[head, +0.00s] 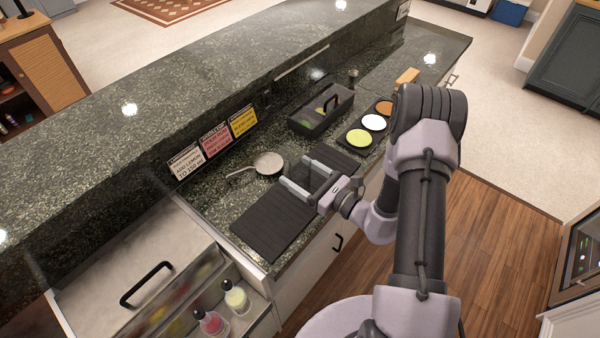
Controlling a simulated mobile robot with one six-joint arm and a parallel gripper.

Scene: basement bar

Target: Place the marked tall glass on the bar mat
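The bar mat (272,224) is a long, dark, ribbed strip along the counter's front edge. My gripper (300,178) is over the middle of this mat, pointing left, with its two pale fingers spread apart. I cannot make out a glass between the fingers; a clear one could be hard to see against the dark mat. No marked tall glass can be picked out elsewhere in the head view. My gripper and arm hide part of the mat.
A round metal strainer (268,163) lies behind the mat. Three label cards (214,142) stand along the raised ledge. A black caddy (318,116) and a tray with three coloured discs (374,122) are farther back. Bottles (237,298) stand at lower left.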

